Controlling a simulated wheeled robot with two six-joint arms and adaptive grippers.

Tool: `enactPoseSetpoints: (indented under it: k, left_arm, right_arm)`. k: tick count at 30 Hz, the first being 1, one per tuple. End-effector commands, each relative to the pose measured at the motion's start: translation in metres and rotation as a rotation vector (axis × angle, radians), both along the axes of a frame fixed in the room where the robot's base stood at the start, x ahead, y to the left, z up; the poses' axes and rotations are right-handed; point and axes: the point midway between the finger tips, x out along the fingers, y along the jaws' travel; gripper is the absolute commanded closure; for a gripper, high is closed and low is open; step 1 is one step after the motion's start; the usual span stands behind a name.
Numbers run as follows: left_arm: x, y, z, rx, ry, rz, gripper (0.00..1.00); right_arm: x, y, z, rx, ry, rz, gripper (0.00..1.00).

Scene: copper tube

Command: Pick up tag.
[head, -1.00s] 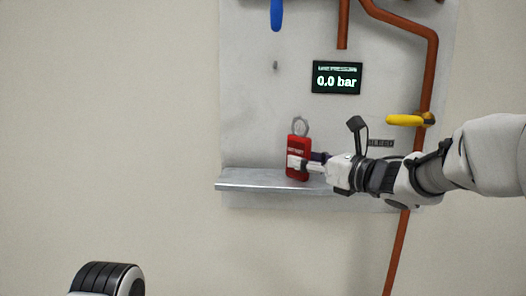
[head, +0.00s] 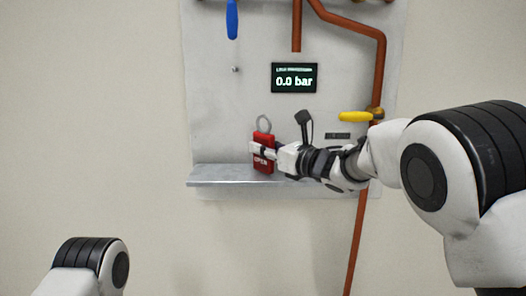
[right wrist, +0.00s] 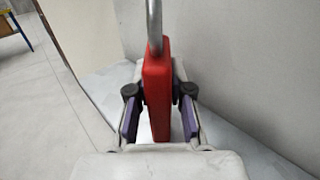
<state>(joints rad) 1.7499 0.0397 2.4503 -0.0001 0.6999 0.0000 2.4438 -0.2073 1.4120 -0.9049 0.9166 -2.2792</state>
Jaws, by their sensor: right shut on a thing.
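The red tag (head: 263,164) has a grey wire loop at its top and the word OPEN on its face. It stands upright at the metal shelf (head: 215,176) in front of the grey panel; whether its bottom edge touches the shelf is hard to tell. My right gripper (head: 262,152) comes in from the right and is shut on the tag. In the right wrist view the tag (right wrist: 157,85) stands between the purple-padded fingers, edge-on. My left gripper is out of view; only part of my left arm shows at the bottom left.
A display (head: 294,78) reads 0.0 bar. A small peg (head: 236,70) sticks out of the panel above the tag. A blue handle (head: 232,18), a yellow handle (head: 354,116) and copper pipes (head: 378,70) are on the panel. Free wall lies to the left.

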Motion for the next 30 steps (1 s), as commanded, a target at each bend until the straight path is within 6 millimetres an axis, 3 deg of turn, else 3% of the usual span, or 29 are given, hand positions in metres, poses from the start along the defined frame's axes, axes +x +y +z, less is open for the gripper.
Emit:
enactPoseSetpoints:
  k: [8,11,15,21,30]
  left_arm:
    - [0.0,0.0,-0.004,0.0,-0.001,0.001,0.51]
    - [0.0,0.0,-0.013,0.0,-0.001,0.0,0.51]
    - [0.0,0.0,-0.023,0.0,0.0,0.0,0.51]
    - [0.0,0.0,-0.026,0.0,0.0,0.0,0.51]
    - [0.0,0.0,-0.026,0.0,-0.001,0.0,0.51]
  right_arm:
    - [0.0,0.0,0.006,-0.001,-0.002,0.0,1.0]
    - [0.0,0.0,0.021,0.0,-0.007,0.0,1.0]
    - [0.0,-0.001,0.057,0.001,-0.008,0.0,1.0]
    - [0.0,0.0,0.095,0.0,-0.003,0.0,1.0]
    - [0.0,0.0,0.101,0.001,0.001,0.0,1.0]
